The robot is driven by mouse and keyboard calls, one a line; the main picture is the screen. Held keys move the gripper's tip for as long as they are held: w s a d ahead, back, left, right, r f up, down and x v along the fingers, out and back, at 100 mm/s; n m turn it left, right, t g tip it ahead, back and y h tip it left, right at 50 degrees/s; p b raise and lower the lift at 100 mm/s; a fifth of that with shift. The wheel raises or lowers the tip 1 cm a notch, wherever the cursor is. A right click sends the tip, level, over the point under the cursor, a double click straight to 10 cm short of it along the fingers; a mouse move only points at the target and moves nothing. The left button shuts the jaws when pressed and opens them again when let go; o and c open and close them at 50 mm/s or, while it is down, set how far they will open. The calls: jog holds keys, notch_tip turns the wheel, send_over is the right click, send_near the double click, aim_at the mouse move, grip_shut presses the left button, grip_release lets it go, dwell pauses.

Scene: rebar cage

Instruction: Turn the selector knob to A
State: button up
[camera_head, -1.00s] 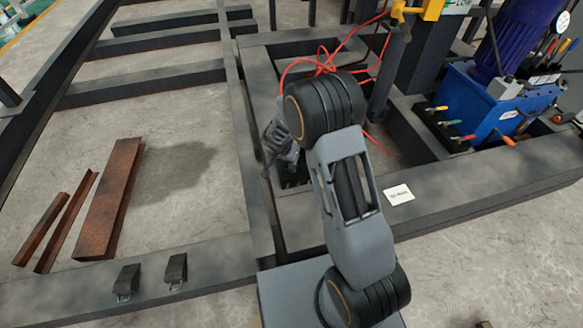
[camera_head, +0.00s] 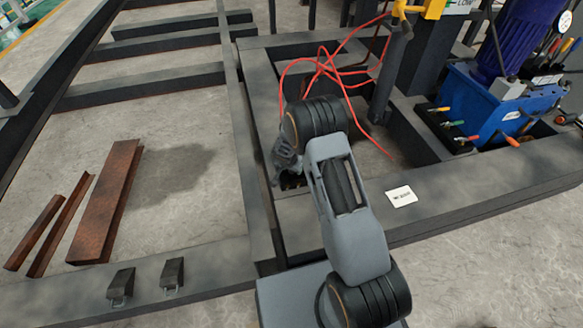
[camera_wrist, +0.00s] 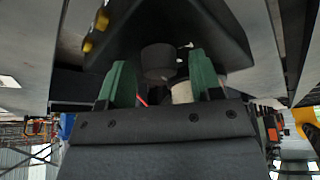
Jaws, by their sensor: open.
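In the wrist view, a dark grey round knob (camera_wrist: 157,58), which looks like the selector knob, stands out from a black panel (camera_wrist: 215,40). Small white marks sit on the panel to its right, too small to read; I cannot tell which way the knob points. My gripper (camera_wrist: 160,68) has two green fingers, apart, one on each side of the knob in the picture. I cannot tell whether they touch it. In the head view, my arm mostly hides the gripper and the knob does not show.
A pale cylinder (camera_wrist: 182,91) shows between the fingers. In the head view, red hoses (camera_head: 325,68) loop behind my arm, a blue pump unit (camera_head: 490,105) stands right, and rusty steel pieces (camera_head: 105,205) lie left on open floor.

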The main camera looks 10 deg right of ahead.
jog(key=c, duration=0.9)
